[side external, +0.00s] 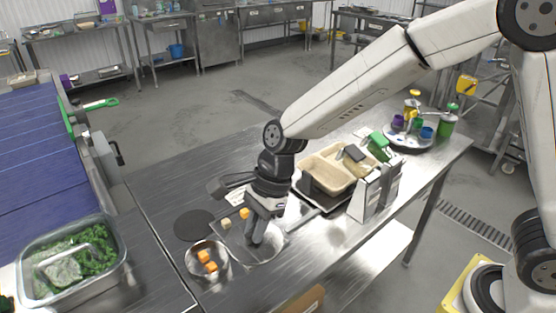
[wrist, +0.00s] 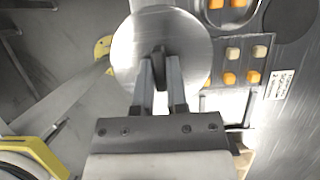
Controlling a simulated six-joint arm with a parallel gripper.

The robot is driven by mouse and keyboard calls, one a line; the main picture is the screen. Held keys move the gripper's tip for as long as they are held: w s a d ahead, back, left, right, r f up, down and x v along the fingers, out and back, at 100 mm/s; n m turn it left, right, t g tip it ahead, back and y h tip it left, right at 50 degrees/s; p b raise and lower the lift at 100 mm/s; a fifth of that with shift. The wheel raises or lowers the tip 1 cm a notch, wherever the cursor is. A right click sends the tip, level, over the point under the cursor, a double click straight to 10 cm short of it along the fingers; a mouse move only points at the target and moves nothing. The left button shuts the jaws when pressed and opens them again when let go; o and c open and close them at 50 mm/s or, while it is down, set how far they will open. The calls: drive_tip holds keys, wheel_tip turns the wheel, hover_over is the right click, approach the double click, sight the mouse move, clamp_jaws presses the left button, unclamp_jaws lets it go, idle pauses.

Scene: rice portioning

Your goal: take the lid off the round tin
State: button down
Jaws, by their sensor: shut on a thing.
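The round tin (side external: 192,272) stands open on the steel table in the side view, with orange cubes inside. Part of it also shows at the top of the wrist view (wrist: 254,8). The lid is a round, shiny metal disc (wrist: 190,35) with a small dark knob at its middle. My gripper (wrist: 160,56) is shut on this knob. In the side view my gripper (side external: 254,242) points down with the lid (side external: 268,256) under its fingers, to the right of the tin. The lid is off the tin; its height above the table is hard to judge.
A small tray with orange and pale cubes (wrist: 235,65) lies beside the lid. A dark round mat (side external: 195,224) lies behind the tin. A beige divided container (side external: 312,165) and a metal stand (side external: 375,192) are to the right.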

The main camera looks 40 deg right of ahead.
drive_tip(key=shift+s+d+r, duration=0.1)
drive_tip(key=shift+s, duration=0.1)
drive_tip(key=shift+w, duration=0.1)
idle(0.5)
drive_tip(key=w+d+m+t, duration=0.1)
drive_tip(key=w+m, duration=0.3)
drive_tip(key=w, duration=0.2)
drive_tip(key=w+d+f+m+t+h, duration=0.1)
drive_tip(key=w+m+t, duration=0.1)
drive_tip(key=w+m, duration=0.3)
drive_tip(key=shift+w+f, duration=0.3)
drive_tip(key=shift+w, duration=0.7)
drive_tip(key=shift+w+a+f, duration=0.1)
drive_tip(key=shift+w, duration=0.05)
drive_tip(key=w+a+f, duration=0.1)
drive_tip(key=w+f, duration=0.1)
drive_tip(key=w, duration=0.2)
drive_tip(key=w+a+f, duration=0.1)
drive_tip(key=w+f, duration=0.2)
drive_tip(key=w, duration=0.1)
drive_tip(key=w+a+f, duration=0.2)
drive_tip(key=w+f, duration=0.1)
drive_tip(key=w, duration=0.1)
drive_tip(key=shift+f, duration=0.25)
drive_tip(key=shift+w+a+f, duration=0.1)
drive_tip(key=shift+w+f, duration=0.2)
drive_tip(key=shift+f, duration=0.15)
